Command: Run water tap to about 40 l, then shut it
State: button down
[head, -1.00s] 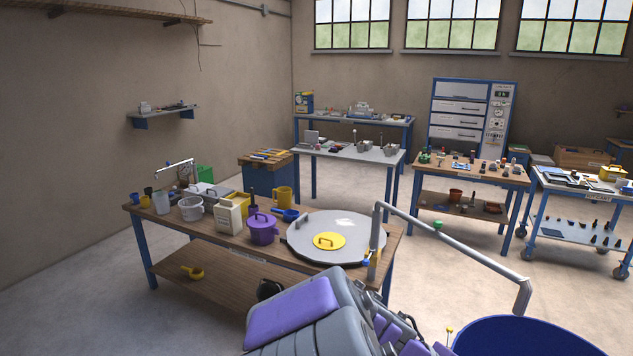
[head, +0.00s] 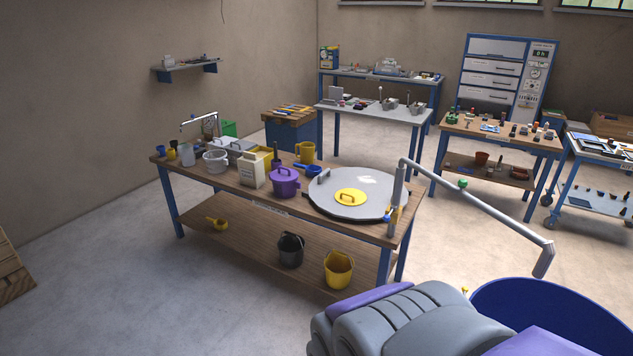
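A grey water pipe (head: 507,217) rises by the right end of the wooden bench and slopes right. Its downturned spout end (head: 543,264) stands over a big blue tub (head: 510,300) at lower right. I cannot tell which of these works the tap. No stream shows below the spout. The water level inside the tub cannot be seen. My grey and purple arm covers the bottom right and part of the tub. My gripper is not in view.
The bench (head: 230,195) carries a round grey lid (head: 330,197) with a yellow hatch, a purple pot (head: 284,182) and several containers. A black bucket (head: 290,250) and a yellow bucket (head: 339,270) are under it. The floor at lower left is mostly clear.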

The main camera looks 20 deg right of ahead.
aim_at(386, 218)
jog(key=z, duration=2.05)
jog(key=i+j, duration=0.1)
jog(key=j, duration=0.55)
jog(key=i+j, duration=0.1)
jog(key=j, duration=0.55)
jog(key=i+j, duration=0.2)
jog(key=j, duration=0.15)
jog(key=i+j+z, duration=0.15)
jog(key=i+j, duration=0.3)
jog(key=j, duration=0.25)
jog(key=i+j+z, duration=0.1)
jog(key=j, duration=0.25)
jog(key=i+j+z, duration=0.1)
jog(key=i+j, duration=0.2)
jog(key=j, duration=0.1)
